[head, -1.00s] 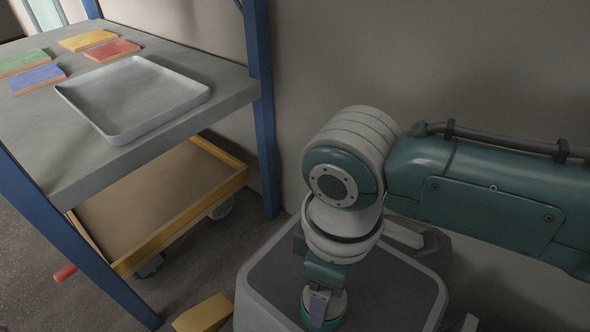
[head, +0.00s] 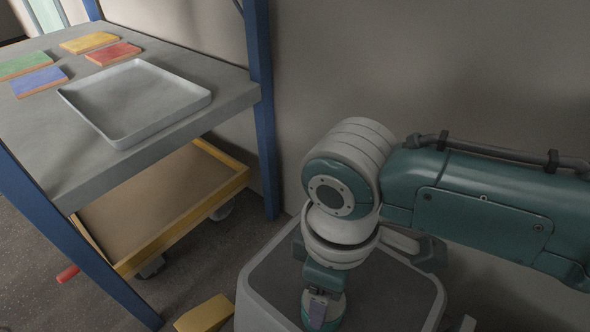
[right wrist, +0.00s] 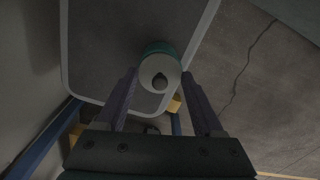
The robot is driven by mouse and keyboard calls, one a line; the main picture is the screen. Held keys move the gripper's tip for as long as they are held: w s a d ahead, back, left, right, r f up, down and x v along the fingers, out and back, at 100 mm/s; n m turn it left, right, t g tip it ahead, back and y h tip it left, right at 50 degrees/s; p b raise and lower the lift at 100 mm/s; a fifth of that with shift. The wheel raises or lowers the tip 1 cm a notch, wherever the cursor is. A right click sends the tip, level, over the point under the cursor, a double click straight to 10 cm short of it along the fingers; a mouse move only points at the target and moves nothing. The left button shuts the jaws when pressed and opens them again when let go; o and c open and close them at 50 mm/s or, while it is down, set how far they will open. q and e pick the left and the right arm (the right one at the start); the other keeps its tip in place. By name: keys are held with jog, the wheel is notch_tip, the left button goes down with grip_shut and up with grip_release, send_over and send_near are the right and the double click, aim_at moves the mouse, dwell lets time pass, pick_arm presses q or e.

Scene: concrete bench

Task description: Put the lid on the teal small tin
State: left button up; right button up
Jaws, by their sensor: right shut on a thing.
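The teal small tin (head: 308,318) stands on a grey-topped stand with a pale rim, at the bottom of the head view; much of it is covered by my arm. The pale lid (right wrist: 153,72) with a dark knob lies between the two fingers of my right gripper (right wrist: 160,80), which is shut on it. The tin's teal side (right wrist: 158,46) shows just past the lid in the right wrist view. The lid is over the tin; I cannot tell whether it is seated or slightly above. My left gripper is not in view.
The pale-rimmed stand (head: 262,262) has clear room around the tin. A concrete bench (head: 95,185) at the left holds a grey tray (head: 135,100) and several coloured tiles. A yellow block (head: 204,314) lies beside the stand. A wall is close behind.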

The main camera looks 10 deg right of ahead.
jog(key=o, duration=1.3)
jog(key=shift+r, duration=0.15)
notch_tip(320, 180, up, 3)
jog(key=p, duration=0.4)
jog(key=shift+r, duration=0.15)
notch_tip(320, 180, up, 4)
jog(key=p, duration=0.4)
jog(key=shift+f, duration=0.25)
grip_shut()
